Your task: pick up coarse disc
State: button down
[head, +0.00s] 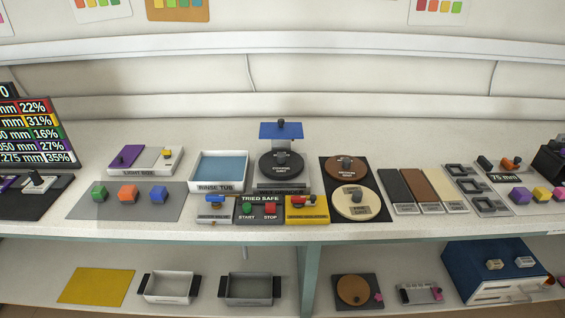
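A dark grey disc (270,169) with a knob and a small label lies on the grey machine (283,187) in the middle of the counter. A brown disc (332,173) and a cream disc (343,210), each with a knob, lie on a black mat (380,212) just to the right. The disc labels are too small to read surely, so I cannot tell for certain which disc is the coarse one; the dark one on the machine looks likeliest. My gripper is not in view.
A blue rinse tub (219,168) stands left of the machine. In front is a start/stop panel (259,198) between a blue-handled block (214,215) and a yellow one (307,214). A blue plate (270,130) rises behind the disc. Dark, brown and cream slabs (420,190) lie right.

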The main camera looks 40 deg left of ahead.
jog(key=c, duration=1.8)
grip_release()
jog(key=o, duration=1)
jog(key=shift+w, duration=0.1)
